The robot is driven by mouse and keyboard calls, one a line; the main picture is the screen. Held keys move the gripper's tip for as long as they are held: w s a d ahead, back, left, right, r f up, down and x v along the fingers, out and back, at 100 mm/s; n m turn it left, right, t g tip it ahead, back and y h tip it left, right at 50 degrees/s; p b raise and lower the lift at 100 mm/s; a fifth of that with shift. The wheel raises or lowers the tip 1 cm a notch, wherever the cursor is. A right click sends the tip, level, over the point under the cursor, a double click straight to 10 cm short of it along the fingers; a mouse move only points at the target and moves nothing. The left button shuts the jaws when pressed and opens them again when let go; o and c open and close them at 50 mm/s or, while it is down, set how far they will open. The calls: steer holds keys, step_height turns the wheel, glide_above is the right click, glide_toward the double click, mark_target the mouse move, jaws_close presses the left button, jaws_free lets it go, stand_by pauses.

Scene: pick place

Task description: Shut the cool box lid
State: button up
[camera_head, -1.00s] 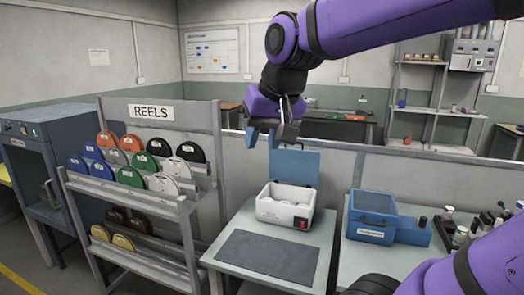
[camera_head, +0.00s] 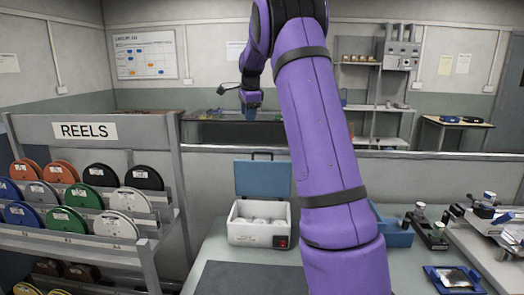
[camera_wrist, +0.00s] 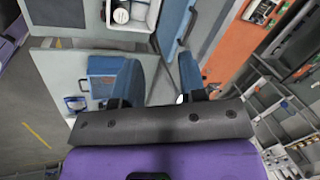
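The cool box (camera_head: 257,238) is a white box with a red switch on its front, standing on a grey table. Its blue lid (camera_head: 263,179) is up, standing nearly upright at the back edge. Pale round things show inside the box. My gripper (camera_head: 247,98) is in the air above the lid, apart from it. In the wrist view, the fingers of my gripper (camera_wrist: 160,78) are spread with nothing between them. The cool box (camera_wrist: 143,20) and the lid (camera_wrist: 174,22) show at the top of that view, beyond the fingers.
A dark mat (camera_head: 245,279) lies in front of the box. The reels rack (camera_head: 160,205) stands at the left. A blue case (camera_head: 396,235) is partly hidden behind my arm. A low partition (camera_head: 210,148) runs behind the tables. Small bottles and tools lie at the right.

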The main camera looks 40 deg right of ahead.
mark_target(262, 153)
steer(key=w+d+f+m+g, duration=0.1)
steer(key=w+d+f+m, duration=0.45)
steer(key=d+f, duration=0.5)
steer(key=shift+h, duration=0.3)
steer(key=x, duration=0.3)
steer(key=d+x, duration=0.1)
steer(key=x, duration=0.5)
steer(key=shift+d+f, duration=0.1)
steer(key=shift+d, duration=0.25)
jaws_close()
